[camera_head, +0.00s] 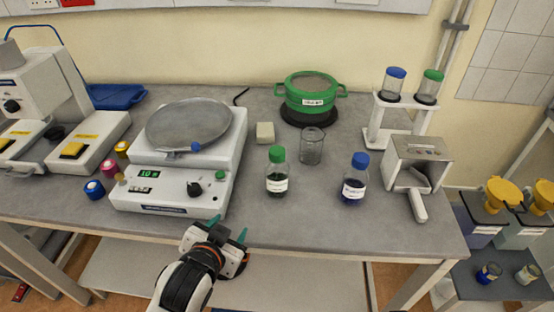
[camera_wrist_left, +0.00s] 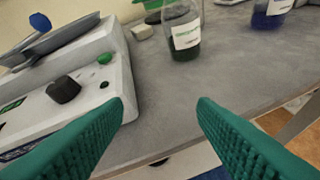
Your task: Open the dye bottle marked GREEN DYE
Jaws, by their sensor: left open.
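The green dye bottle (camera_head: 277,185) stands upright on the grey bench, with a white label and a green cap (camera_head: 276,154) on it. In the left wrist view the bottle (camera_wrist_left: 184,32) shows at the top, its cap out of frame. A similar bottle with a blue cap (camera_head: 354,186) stands to its right. My left gripper (camera_head: 225,238) is open and empty at the bench's front edge, in front and to the left of the green-capped bottle. Its teal fingers spread apart in the left wrist view (camera_wrist_left: 162,115). My right gripper is not in view.
A white balance-like machine (camera_head: 170,190) with a round metal pan (camera_head: 189,124) stands left of the bottle. A glass beaker (camera_head: 311,148) is behind the bottles, near a green pot (camera_head: 311,88). A metal-topped device (camera_head: 418,165) stands right. Bench surface before the bottles is clear.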

